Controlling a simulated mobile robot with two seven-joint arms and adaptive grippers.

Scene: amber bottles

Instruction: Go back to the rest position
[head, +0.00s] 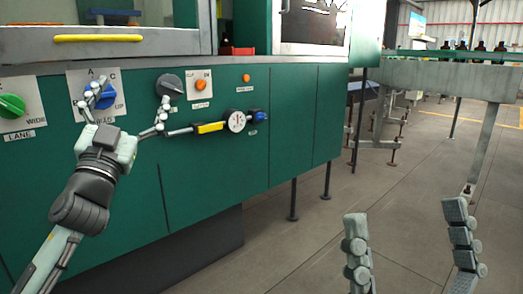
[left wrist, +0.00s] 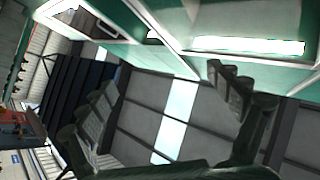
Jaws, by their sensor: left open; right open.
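My left gripper (head: 126,102) is open and empty in the head view, in front of the green machine panel (head: 225,180). Its fingers are spread between a blue knob (head: 106,97) and a dark grey knob (head: 170,85), and one finger overlaps the blue knob's plate. Whether it touches the panel cannot be told. In the left wrist view the left gripper (left wrist: 160,82) shows its two fingers wide apart with nothing between them. My right gripper (head: 404,214) is open and empty at the bottom right of the head view, over the floor.
A green knob (head: 11,106), a round gauge (head: 236,121) and a yellow handle (head: 98,38) are on the machine. Several dark bottles (head: 480,46) stand on a conveyor (head: 450,78) at the back right.

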